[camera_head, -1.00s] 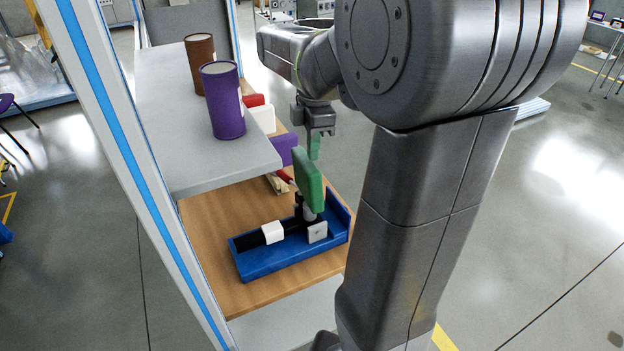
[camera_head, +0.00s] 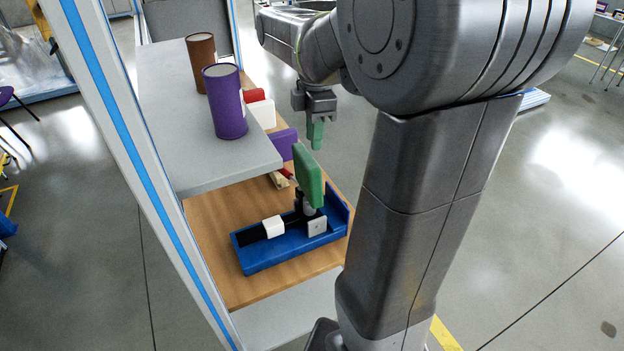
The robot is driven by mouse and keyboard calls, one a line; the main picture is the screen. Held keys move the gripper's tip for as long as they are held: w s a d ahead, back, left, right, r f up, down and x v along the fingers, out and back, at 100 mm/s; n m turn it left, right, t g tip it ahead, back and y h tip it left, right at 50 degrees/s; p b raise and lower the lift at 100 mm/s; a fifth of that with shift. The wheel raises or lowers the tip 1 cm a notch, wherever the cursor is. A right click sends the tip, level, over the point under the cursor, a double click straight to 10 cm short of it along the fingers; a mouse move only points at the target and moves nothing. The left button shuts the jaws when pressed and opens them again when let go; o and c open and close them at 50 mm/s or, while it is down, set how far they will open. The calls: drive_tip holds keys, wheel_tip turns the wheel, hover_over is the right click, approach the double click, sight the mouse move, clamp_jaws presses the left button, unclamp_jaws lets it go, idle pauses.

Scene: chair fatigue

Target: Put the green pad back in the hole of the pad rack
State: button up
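My gripper (camera_head: 317,108) points down, to the right of the shelving and above the wooden shelf's right side. It appears shut on a narrow green piece, which I take to be the green pad (camera_head: 316,135); the pad hangs below the fingers. A larger green slab (camera_head: 309,177) stands upright on a blue fixture (camera_head: 265,258), below and slightly left of the gripper. A purple block (camera_head: 284,146), a white block (camera_head: 262,115) and a red block (camera_head: 254,95) stand in a row farther back. I cannot clearly make out the pad rack or its hole.
A wooden shelf (camera_head: 215,215) carries the blue fixture, with a black bar and white clamps. A grey upper shelf (camera_head: 185,150) holds a purple cylinder (camera_head: 226,105) and a brown cylinder (camera_head: 201,65). A white-and-blue post (camera_head: 120,130) stands left. Open floor lies right.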

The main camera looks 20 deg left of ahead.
wheel_tip(320, 180, up, 14)
drive_tip(key=shift+w+d+b, duration=0.2)
drive_tip(key=shift+b, duration=0.15)
drive_tip(key=shift+f, duration=0.2)
drive_tip(key=f, duration=1)
drive_tip(key=f+b, duration=0.1)
drive_tip(key=f, duration=0.4)
drive_tip(key=shift+s+a+f, duration=0.2)
drive_tip(key=shift+s, duration=0.05)
